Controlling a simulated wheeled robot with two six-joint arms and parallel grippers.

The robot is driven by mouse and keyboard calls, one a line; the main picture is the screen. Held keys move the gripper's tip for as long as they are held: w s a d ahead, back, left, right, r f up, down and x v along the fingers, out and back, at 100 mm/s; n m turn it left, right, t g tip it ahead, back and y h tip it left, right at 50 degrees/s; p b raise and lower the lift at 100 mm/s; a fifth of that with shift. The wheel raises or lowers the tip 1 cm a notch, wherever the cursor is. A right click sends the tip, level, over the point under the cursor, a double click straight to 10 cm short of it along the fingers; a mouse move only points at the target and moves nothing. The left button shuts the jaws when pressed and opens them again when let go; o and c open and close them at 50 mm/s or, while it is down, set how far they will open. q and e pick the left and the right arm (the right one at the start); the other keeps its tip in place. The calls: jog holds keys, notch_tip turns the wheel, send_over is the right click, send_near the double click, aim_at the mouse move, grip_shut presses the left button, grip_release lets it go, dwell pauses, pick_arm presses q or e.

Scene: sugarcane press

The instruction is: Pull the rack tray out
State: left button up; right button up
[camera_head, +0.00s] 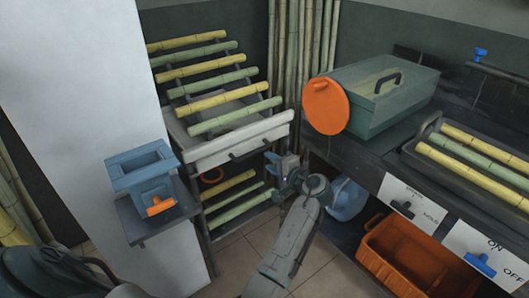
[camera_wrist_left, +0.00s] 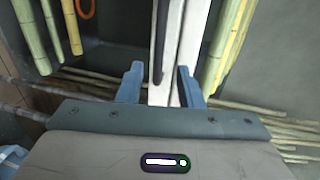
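The rack tray has a white front panel (camera_head: 215,149) with a dark bar handle (camera_head: 250,151), and it sits in the rack below sloping rows of cane. My left gripper (camera_head: 277,160) is at the right end of the tray front, close to the handle. In the left wrist view, my left gripper's blue fingers (camera_wrist_left: 159,86) are spread apart. The dark handle (camera_wrist_left: 158,45) and white tray front (camera_wrist_left: 187,40) lie between and beyond them. I cannot tell whether the fingers touch the handle. My right gripper is not in view.
A blue hopper box (camera_head: 145,175) stands on a shelf left of the rack. To the right are a green box (camera_head: 380,105) with an orange disc (camera_head: 325,106), a workbench with switches, and an orange crate (camera_head: 415,260) below. Floor shows in front of the rack.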

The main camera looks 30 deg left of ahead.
aim_at(256, 153)
pick_arm(q)
jog(key=x, duration=1)
jog(key=shift+f, duration=0.1)
grip_shut()
